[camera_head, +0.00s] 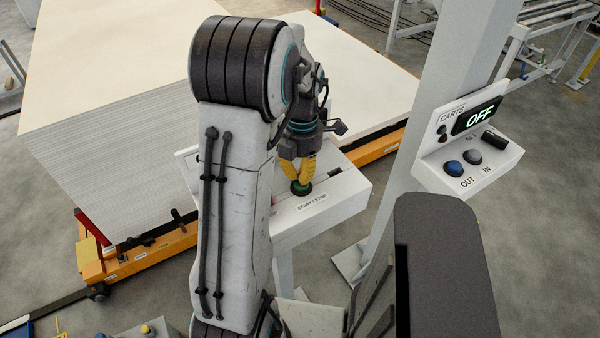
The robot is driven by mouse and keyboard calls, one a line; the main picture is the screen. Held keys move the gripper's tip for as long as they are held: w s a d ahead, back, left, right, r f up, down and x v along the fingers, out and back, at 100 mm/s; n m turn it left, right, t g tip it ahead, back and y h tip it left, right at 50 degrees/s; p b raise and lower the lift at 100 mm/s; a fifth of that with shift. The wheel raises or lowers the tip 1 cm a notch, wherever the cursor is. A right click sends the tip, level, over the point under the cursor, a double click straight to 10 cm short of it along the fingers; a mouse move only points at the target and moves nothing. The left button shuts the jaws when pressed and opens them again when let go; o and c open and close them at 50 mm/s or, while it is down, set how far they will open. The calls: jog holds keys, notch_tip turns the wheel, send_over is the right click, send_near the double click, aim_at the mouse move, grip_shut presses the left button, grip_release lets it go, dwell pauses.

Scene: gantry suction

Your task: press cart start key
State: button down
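My gripper (304,178) points down over the white START / STOP panel (336,202) near the middle of the picture. Its yellow fingers look closed together, with nothing seen between them. The tips are at a round green button (301,189) with a dark rim; they appear to touch it, but I cannot tell how far it is pressed. The arm hides the panel's left part. To the right, a white CARTS box (470,178) has a display (478,117) reading OFF, a blue button (455,167) by OUT and a dark button (472,157) by IN.
A large stack of pale boards (105,130) lies on an orange cart (150,258) behind the panel. A grey post (425,110) stands between the panel and the CARTS box. Metal conveyor frames (550,40) are at the upper right. Open concrete floor (545,240) lies at right.

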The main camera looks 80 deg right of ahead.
jog(key=shift+a+f+b, duration=0.15)
jog(key=shift+f+b, duration=0.45)
jog(key=shift+f, duration=0.5)
jog(key=shift+r+p, duration=0.55)
jog(key=shift+r, duration=0.05)
notch_tip(320, 180, up, 13)
jog(key=d+p, duration=0.1)
jog(key=p, duration=0.1)
jog(key=shift+d+r, duration=0.15)
jog(key=shift+d, duration=0.1)
